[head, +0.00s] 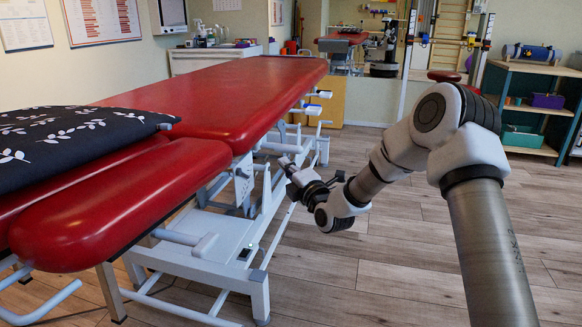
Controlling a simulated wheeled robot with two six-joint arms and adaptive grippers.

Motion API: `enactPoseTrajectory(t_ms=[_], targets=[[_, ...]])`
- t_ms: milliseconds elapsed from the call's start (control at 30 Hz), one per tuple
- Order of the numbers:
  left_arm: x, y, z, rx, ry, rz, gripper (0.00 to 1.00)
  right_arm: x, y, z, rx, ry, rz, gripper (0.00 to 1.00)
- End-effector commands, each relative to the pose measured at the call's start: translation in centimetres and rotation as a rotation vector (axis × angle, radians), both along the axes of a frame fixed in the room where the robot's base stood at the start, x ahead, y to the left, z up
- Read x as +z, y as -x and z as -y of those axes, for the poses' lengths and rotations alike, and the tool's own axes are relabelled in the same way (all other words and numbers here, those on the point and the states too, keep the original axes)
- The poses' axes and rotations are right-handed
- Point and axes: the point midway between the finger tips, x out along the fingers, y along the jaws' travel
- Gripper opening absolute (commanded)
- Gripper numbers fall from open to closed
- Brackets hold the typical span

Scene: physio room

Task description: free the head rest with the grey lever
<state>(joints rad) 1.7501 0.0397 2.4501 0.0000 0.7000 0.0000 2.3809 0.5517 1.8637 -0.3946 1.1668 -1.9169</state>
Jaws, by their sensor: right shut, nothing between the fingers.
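A red padded treatment table (235,90) runs from the front left to the back. Its near section, apparently the head rest, has a rounded red side pad (120,205), and a black pillow with white leaf print (75,140) covers much of it. A grey upright part (243,185) shows under the table near the joint of the sections; I cannot tell whether it is the lever. My right gripper (287,164) is shut and empty, just right of the table's frame and below the red top, apparently apart from the frame. My left gripper is out of view.
The table's white steel frame (258,295) has bars and legs close to my right gripper. Wooden floor (400,265) is clear to the right. A shelf (540,110) with boxes stands at the back right. A white cabinet (205,60) and a mirror are behind.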

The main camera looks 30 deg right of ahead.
Motion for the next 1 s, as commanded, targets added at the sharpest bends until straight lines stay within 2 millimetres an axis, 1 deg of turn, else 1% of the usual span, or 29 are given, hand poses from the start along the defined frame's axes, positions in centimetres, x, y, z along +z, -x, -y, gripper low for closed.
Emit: enactPoseTrajectory(t_ms=[33, 200, 733, 1000], targets=[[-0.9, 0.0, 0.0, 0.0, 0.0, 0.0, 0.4, -0.1, -0.5, 1.1, -0.006, -0.004, 0.006, 0.0], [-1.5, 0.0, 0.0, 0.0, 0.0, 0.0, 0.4, 0.4, -1.7, 2.5, -0.004, -0.003, 0.003, 0.0], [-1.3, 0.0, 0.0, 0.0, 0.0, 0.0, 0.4, 0.7, -2.0, 3.0, 0.007, -0.004, 0.001, 0.0], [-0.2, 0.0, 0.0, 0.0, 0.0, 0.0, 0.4, 0.9, -2.5, 4.2, 0.103, -0.002, 0.0, 0.0]])
